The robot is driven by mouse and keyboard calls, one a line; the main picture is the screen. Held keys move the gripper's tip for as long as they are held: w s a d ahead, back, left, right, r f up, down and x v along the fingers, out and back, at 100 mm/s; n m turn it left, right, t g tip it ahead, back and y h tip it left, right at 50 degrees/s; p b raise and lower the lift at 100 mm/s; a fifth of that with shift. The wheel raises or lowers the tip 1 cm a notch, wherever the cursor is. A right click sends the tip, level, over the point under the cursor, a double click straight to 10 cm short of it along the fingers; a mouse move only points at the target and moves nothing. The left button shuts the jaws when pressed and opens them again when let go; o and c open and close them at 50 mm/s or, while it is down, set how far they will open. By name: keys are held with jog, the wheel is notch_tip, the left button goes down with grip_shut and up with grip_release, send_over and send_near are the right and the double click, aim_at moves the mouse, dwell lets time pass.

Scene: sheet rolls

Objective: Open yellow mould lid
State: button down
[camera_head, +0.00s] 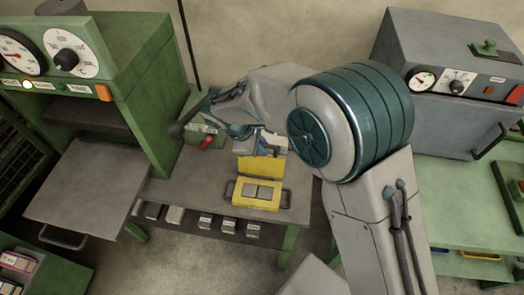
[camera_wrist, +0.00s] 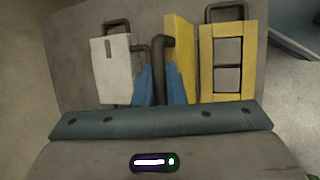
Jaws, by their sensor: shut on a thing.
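The yellow mould stands on the grey bench. Its base (camera_head: 239,200) lies flat with two grey square cavities; the base also shows at the right of the wrist view (camera_wrist: 207,75). The yellow lid (camera_head: 262,170) stands up roughly upright along the far edge of the base, and shows nearly edge-on in the wrist view (camera_wrist: 182,48). A dark bent handle (camera_wrist: 160,62) juts from the lid's outer side. My gripper (camera_wrist: 160,88) is shut on this handle with its blue fingers, beside the lid. In the head view my gripper (camera_head: 268,150) is partly hidden by my arm.
A pale mould block (camera_wrist: 112,68) stands left of my gripper in the wrist view. A green oven (camera_head: 150,70) with a lowered grey door (camera_head: 85,190) is at left, a grey oven (camera_head: 440,65) at right. Several small metal blocks (camera_head: 174,215) sit below the bench top.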

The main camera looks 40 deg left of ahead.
jog(key=shift+w+a+f, duration=0.1)
jog(key=shift+w+a, duration=0.1)
jog(key=shift+w, duration=0.2)
jog(key=c, duration=1.5)
grip_release()
jog(key=shift+d+f, duration=0.1)
jog(key=shift+s, duration=0.1)
jog(key=b+v, duration=0.2)
jog(key=v, duration=1.2)
